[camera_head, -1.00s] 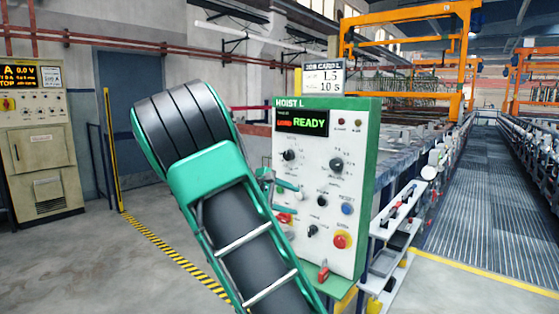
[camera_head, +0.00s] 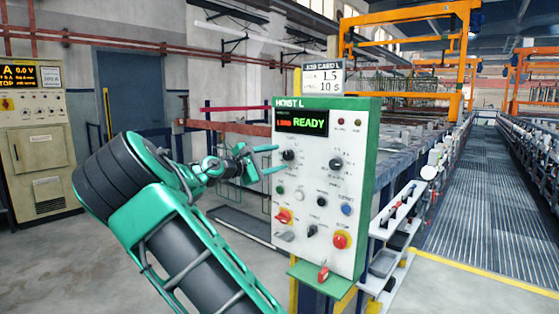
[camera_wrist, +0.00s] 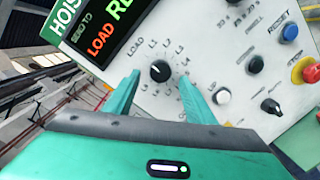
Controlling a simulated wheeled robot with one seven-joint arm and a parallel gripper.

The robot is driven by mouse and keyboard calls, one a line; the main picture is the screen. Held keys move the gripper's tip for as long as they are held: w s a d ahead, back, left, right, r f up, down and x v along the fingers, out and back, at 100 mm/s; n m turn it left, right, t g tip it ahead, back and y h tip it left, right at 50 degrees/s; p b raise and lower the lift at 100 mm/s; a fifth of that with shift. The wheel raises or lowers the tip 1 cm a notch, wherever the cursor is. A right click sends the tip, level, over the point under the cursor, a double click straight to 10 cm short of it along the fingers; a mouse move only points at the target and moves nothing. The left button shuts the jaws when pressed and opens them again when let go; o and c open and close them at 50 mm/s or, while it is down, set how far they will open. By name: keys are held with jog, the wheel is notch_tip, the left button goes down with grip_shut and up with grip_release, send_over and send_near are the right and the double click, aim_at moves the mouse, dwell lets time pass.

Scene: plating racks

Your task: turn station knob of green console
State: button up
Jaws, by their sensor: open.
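The green console (camera_head: 369,190) has a white front panel, marked HOIST L, with a display reading LOAD and READY. Its station knob (camera_head: 289,155) is small, round and black, at the panel's upper left below the display. In the wrist view the station knob (camera_wrist: 160,70) is ringed by the labels LOAD, L1, L2, L3 and more. My gripper (camera_head: 277,159) is open and points at this knob from the left. In the wrist view the fingers of my gripper (camera_wrist: 160,84) lie on both sides of the knob's lower side, apart from it. Their depth to the panel is unclear.
A second black knob (camera_head: 336,164) is to the right. Below are a blue button (camera_head: 347,209), a red stop button on yellow (camera_head: 341,240) and a red switch (camera_head: 284,216). A job card sign (camera_head: 323,77) stands on top. Open floor lies left.

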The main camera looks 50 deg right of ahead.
aim_at(286, 156)
jog(key=shift+d, duration=1.6)
jog(key=c, duration=1)
jog(key=shift+c, duration=0.2)
jog(key=shift+s+m, duration=0.1)
jog(key=shift+m, duration=0.2)
